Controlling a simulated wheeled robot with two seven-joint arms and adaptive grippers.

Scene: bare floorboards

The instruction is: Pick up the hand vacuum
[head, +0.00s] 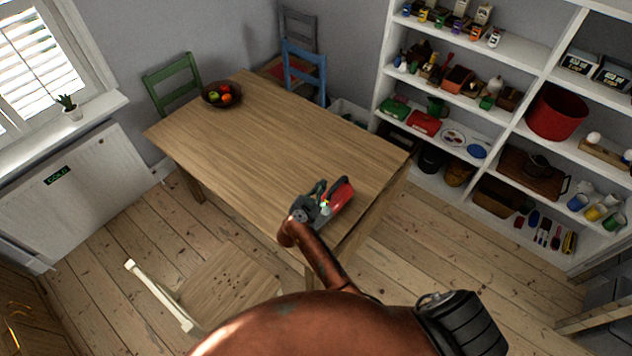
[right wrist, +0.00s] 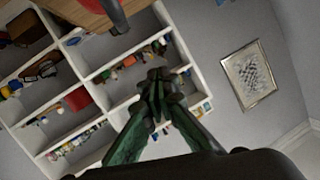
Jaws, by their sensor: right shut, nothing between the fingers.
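The hand vacuum (head: 343,196), red with a dark grey handle, lies on the wooden table (head: 270,125) near its front right edge. My right gripper (head: 318,189) is just left of it in the head view, at the end of the reddish-brown arm. The gripper partly overlaps the vacuum there, and I cannot tell whether they touch. In the right wrist view the gripper's fingers (right wrist: 156,88) are together with nothing between them. A red and dark piece, seemingly the vacuum (right wrist: 113,16), shows at the top edge, away from the fingertips. My left gripper is not in view.
A bowl of fruit (head: 222,95) stands at the table's far left corner. A green chair (head: 172,82), a blue chair (head: 303,70) and a wooden chair (head: 228,285) stand around the table. Filled white shelves (head: 515,52) line the right wall. The table's middle is clear.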

